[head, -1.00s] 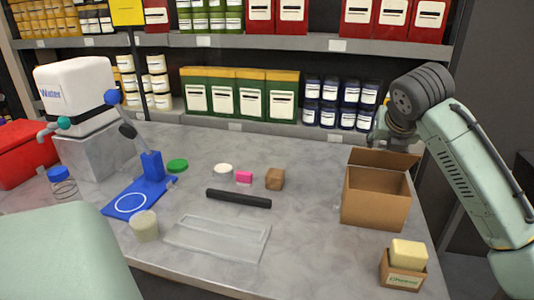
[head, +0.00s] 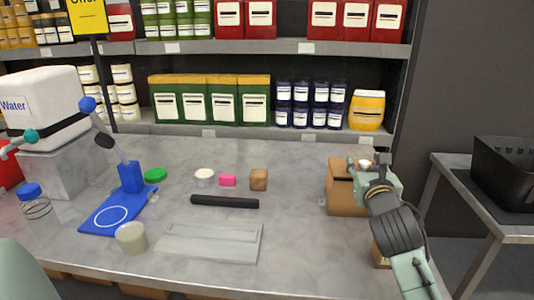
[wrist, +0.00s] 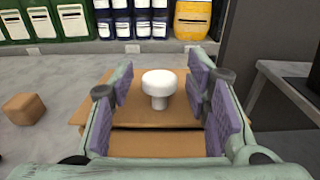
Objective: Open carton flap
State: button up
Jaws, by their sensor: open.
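The brown carton (head: 340,197) stands at the right end of the counter, partly hidden by my arm. In the wrist view, a brown flap (wrist: 158,119) lies below my fingers, with a dark gap between it and the nearer cardboard (wrist: 155,144). My gripper (head: 372,172) is above the carton, open, its purple-padded fingers spread apart. A white mushroom-shaped knob (wrist: 159,84) shows between the fingers, apart from both pads. I cannot tell whether it is fixed to the flap.
A small brown block (head: 259,180), a black bar (head: 225,202) and a clear tray (head: 208,242) lie left of the carton. A small open box (head: 380,256) is partly behind my arm. Shelves with jars stand behind. A black crate (head: 505,170) sits on a side table.

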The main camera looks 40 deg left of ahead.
jog(key=b+v, duration=0.5)
jog(key=v, duration=0.6)
jog(key=s+a+r+m+g+y, duration=0.3)
jog(key=s+a+r+m+y, duration=0.2)
jog(key=s+a+r+y, duration=0.6)
jog(key=shift+s+a+m, duration=0.4)
jog(key=shift+s+a, duration=1.25)
jog(key=shift+s, duration=0.2)
